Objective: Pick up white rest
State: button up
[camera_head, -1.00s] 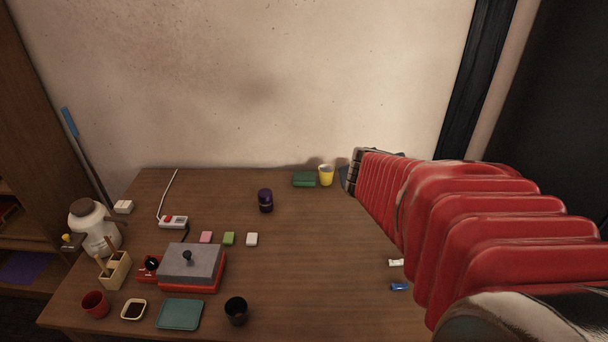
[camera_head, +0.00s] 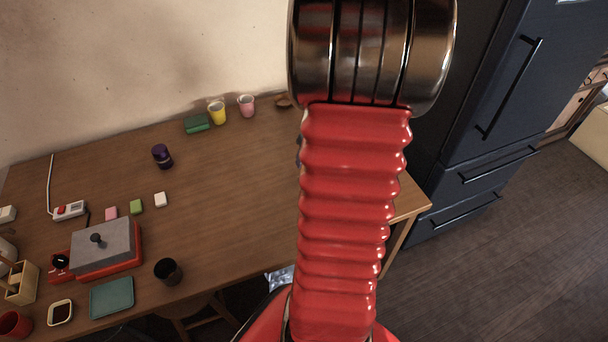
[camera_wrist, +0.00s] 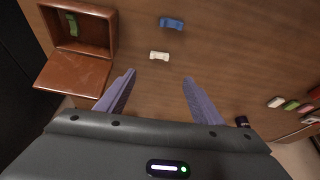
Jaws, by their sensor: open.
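The white rest (camera_wrist: 159,56) is a small pale bar lying flat on the brown table. In the wrist view it sits just beyond my gripper (camera_wrist: 158,77), between the lines of the two fingers. The purple-grey fingers are spread apart with nothing between them. A similar blue rest (camera_wrist: 171,23) lies a little farther up the picture. In the head view my red arm covers the middle of the picture, and neither rest nor my gripper shows there.
A brown box (camera_wrist: 78,52), lid open, holds a green piece (camera_wrist: 72,24) left of my gripper. Pink (camera_head: 111,214), green (camera_head: 135,207) and white (camera_head: 161,199) blocks lie by a grey-topped red device (camera_head: 104,248). A dark cup (camera_head: 168,271) stands nearby.

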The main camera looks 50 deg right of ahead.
jog(key=shift+s+f, duration=0.15)
jog(key=shift+s, duration=0.1)
jog(key=shift+x, duration=4.35)
jog(key=shift+x, duration=2.6)
jog(key=shift+c, duration=0.2)
jog(key=c, duration=1.1)
